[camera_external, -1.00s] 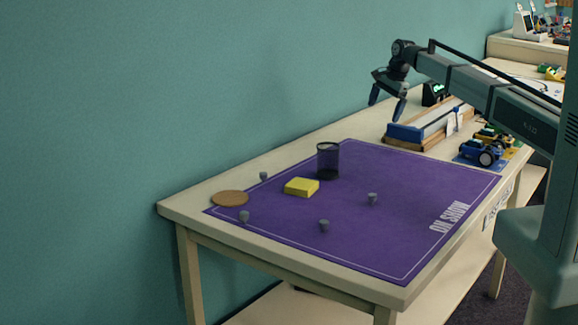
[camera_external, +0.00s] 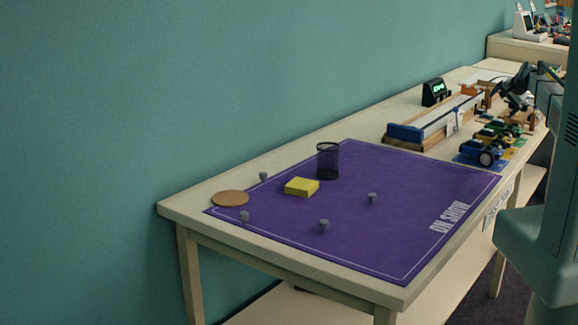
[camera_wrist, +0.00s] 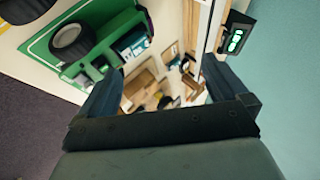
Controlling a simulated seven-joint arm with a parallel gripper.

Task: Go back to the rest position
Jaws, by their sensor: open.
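My gripper (camera_external: 518,100) is at the right of the external view, over the table behind the wheeled models and clear of the purple mat. In the wrist view my gripper (camera_wrist: 160,72) shows two dark fingers spread wide, with nothing between them. The fingertips in the external view are small and partly lost against the models behind.
A purple mat (camera_external: 400,235) holds a yellow block (camera_external: 301,187), a dark mesh cup (camera_external: 328,161) and several small grey pegs. A cork disc (camera_external: 230,198) lies at its left corner. A blue wheeled model (camera_external: 481,153), a wooden track (camera_external: 430,125) and a lit display (camera_external: 434,92) stand further back.

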